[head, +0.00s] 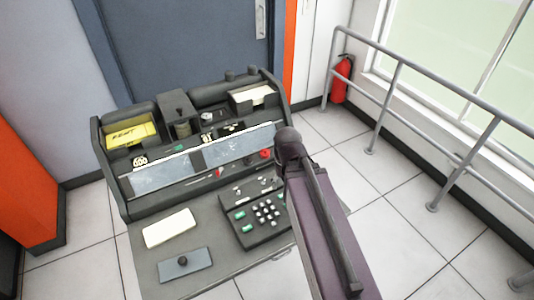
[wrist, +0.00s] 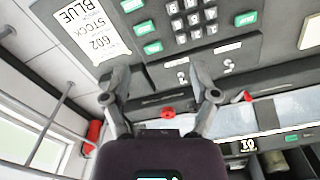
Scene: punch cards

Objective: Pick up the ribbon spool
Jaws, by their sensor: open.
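I cannot single out a ribbon spool for certain in either view. A short dark cylinder (head: 182,128) stands in the middle of the console's upper shelf. A similar cylinder shows at the bottom right of the wrist view (wrist: 272,161). A small dark round shape (wrist: 6,31) at the upper left edge of the wrist view is cut off and unclear. My gripper (wrist: 157,68) is open with nothing between its fingers, over the console near the keypad (wrist: 190,15). My arm hides it in the head view, along with the console's right side.
The console holds yellow cards (head: 131,134), a white card stack (head: 254,95) and red knobs (head: 266,154). On its desk lie a cream block (head: 170,228) and a knobbed plate (head: 186,264). A label (wrist: 92,32) reads 602. Railing (head: 400,75) stands right; floor between is clear.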

